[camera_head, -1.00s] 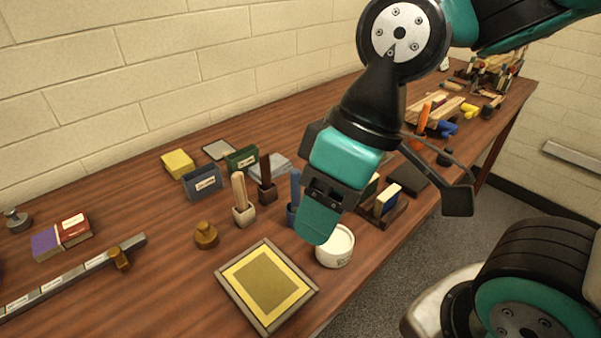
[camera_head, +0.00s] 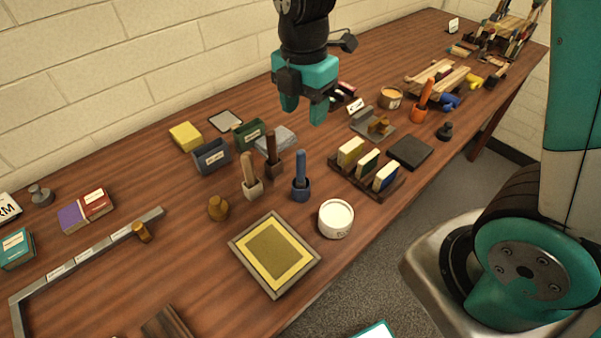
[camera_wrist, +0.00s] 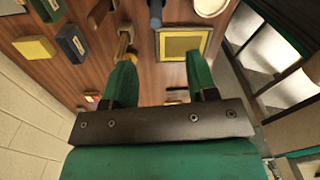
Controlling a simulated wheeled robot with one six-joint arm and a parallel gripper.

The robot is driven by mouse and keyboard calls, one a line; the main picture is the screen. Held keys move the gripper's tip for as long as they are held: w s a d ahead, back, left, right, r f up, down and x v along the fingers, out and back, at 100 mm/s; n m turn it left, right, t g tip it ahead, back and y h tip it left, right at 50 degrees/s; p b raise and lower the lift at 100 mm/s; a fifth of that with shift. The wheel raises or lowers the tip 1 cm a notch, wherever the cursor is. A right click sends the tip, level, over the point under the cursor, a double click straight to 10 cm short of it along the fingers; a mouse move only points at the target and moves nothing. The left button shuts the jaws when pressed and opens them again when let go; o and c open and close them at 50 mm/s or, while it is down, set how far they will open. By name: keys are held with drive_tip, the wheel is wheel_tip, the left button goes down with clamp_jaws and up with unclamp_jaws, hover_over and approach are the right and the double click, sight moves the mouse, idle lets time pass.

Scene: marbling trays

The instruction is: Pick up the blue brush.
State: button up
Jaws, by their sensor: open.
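The blue brush (camera_head: 301,166) stands upright in a blue holder (camera_head: 301,190) on the table, between the dark brown brush and the white tub. It also shows at the top edge of the wrist view (camera_wrist: 155,12), partly cut off. My gripper (camera_head: 303,110) is open and empty, with its fingers pointing down. In the head view it appears above and beyond the blue brush, apart from it. In the wrist view my two green fingers (camera_wrist: 160,63) are spread with nothing held between them.
A tan brush (camera_head: 250,172) and a dark brown brush (camera_head: 273,155) stand left of the blue one. A white tub (camera_head: 336,218), a framed yellow tray (camera_head: 309,274) and a rack (camera_head: 343,180) of blocks are close by.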

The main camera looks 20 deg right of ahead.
sight(301, 164)
wheel_tip(301, 164, down, 9)
drive_tip(key=shift+s+f+p, duration=0.1)
drive_tip(key=shift+p, duration=0.5)
drive_tip(key=shift+w+a+f+p, duration=0.15)
drive_tip(key=shift+f+p, duration=0.3)
drive_tip(key=shift+f, duration=0.9)
drive_tip(key=shift+w+a+f+p, duration=0.1)
drive_tip(key=shift+f+p, duration=0.3)
drive_tip(key=shift+f, duration=0.95)
clamp_jaws()
